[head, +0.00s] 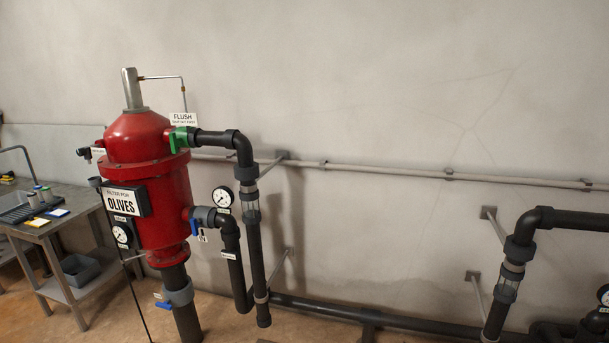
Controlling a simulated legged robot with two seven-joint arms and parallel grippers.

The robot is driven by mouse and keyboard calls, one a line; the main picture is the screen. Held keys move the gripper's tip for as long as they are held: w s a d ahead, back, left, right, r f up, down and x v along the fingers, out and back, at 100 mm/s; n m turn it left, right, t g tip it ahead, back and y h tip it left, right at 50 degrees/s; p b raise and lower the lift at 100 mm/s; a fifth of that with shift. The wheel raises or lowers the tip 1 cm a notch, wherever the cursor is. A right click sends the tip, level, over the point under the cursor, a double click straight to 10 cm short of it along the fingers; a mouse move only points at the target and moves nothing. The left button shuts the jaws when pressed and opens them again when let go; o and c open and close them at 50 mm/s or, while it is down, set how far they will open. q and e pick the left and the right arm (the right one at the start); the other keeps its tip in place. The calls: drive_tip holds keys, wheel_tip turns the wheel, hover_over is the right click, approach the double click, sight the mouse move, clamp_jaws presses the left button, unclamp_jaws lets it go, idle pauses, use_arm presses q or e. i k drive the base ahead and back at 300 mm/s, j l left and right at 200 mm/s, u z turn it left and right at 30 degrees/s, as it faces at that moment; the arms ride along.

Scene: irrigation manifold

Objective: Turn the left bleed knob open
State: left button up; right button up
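I cannot tell any knob apart as the left bleed knob in the head view. A red filter tank (165,207) labelled "Filter for Olives" stands at the left. A small dark fitting (84,153) sticks out on its upper left side, with a tiny white tag beside it. A green valve (180,139) sits at the tank's upper right outlet under a "Flush" sign (183,119). A blue handle (195,228) is on the lower outlet, and another blue handle (164,305) is on the pipe below the tank. Neither of my grippers is in view.
A grey bench (75,215) with a tray and small containers stands left of the tank. Dark pipes (255,240) run down beside the tank and along the wall's foot. More pipework (513,262) stands at the right. The floor in front is partly visible.

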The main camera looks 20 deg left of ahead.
sight(81, 151)
drive_tip(key=i+j, duration=0.1)
drive_tip(key=j, duration=1.15)
drive_tip(key=i+j, duration=0.1)
drive_tip(key=j, duration=1.15)
drive_tip(key=i+j, duration=0.1)
drive_tip(key=j, duration=1.15)
